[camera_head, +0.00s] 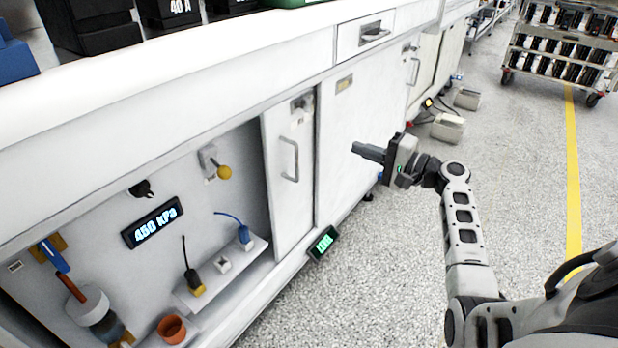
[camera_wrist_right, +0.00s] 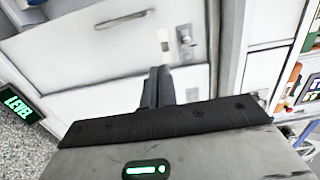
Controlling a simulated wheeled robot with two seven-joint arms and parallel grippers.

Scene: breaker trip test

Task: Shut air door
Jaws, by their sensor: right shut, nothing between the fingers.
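The air door (camera_head: 290,205) is a white panel with an upright bar handle (camera_head: 289,159), at the right end of an open cabinet bay (camera_head: 105,205). The bay is uncovered to the left of the door. My right gripper (camera_head: 357,150) is shut and empty, to the right of the door and apart from its handle. In the right wrist view, the shut fingers (camera_wrist_right: 158,75) point toward a white cabinet front, with a bar handle (camera_wrist_right: 122,19) above and to the left. My left gripper is not in view.
Inside the bay are a 450 kPa display (camera_head: 152,223), a yellow-knobbed lever (camera_head: 223,172), a shelf with plugs (camera_head: 222,266) and an orange cup (camera_head: 171,329). A LEVEL display (camera_head: 323,243) sits at the cabinet's lower edge. The floor at right is open; a cart (camera_head: 560,50) stands far back.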

